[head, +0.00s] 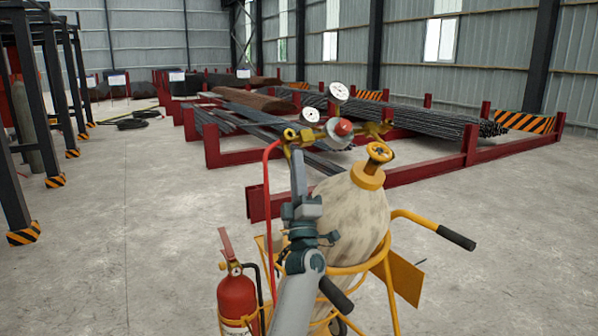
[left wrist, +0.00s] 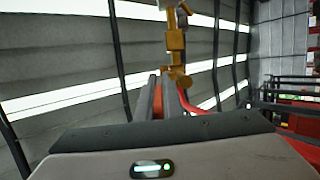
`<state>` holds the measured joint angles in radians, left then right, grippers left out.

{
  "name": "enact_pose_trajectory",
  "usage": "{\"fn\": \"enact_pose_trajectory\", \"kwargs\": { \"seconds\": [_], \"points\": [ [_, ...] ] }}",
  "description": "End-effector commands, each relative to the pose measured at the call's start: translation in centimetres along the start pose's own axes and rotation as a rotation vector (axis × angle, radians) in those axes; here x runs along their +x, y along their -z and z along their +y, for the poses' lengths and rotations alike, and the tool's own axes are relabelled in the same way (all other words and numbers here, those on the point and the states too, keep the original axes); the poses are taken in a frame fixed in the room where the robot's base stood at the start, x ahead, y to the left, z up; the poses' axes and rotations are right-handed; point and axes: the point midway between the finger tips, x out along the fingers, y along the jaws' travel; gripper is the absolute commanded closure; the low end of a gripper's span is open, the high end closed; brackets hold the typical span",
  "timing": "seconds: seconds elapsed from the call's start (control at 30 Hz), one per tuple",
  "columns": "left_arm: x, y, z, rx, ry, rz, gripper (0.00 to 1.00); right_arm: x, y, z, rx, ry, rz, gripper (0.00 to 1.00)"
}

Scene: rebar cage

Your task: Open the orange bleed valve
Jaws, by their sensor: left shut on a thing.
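My left gripper (head: 298,160) reaches up from the bottom of the head view, its fingers at the left end of a brass regulator (head: 308,135) above a gas cylinder (head: 350,215). In the left wrist view, the fingers of my left gripper (left wrist: 164,92) are shut on an orange part, the orange bleed valve (left wrist: 157,104). Brass fittings (left wrist: 175,45) rise beyond the fingertips. In the head view the fingers hide most of the valve. A red hose (head: 266,190) hangs from the regulator's left end. My right gripper is not in view.
Round gauges (head: 338,91) and a red knob (head: 343,127) sit on the regulator, close to my fingers. A yellow cart (head: 395,290) carries the cylinder and a red fire extinguisher (head: 237,298). Red racks (head: 400,172) with steel bars stand behind.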

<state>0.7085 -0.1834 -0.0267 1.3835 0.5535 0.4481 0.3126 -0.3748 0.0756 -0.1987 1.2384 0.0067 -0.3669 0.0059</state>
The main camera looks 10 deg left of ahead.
Motion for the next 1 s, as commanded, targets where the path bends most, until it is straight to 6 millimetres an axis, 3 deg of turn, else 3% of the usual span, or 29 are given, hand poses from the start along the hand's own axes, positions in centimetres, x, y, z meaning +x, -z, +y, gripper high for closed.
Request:
{"fn": "enact_pose_trajectory", "kwargs": {
  "seconds": [0.4, 0.43, 0.47, 1.0],
  "points": [
    [-0.11, -0.06, -0.14, 0.000, 0.002, 0.002, 1.00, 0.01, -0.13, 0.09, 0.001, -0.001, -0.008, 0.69],
    [-0.11, -0.06, -0.14, 0.000, 0.002, 0.002, 0.86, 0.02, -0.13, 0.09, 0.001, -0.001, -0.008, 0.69],
    [-0.11, -0.05, -0.13, 0.000, 0.002, 0.002, 0.85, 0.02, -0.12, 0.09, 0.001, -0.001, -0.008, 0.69],
    [0.02, 0.00, -0.01, 0.000, 0.001, -0.001, 0.85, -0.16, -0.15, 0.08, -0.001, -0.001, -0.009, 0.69]
  ]
}}
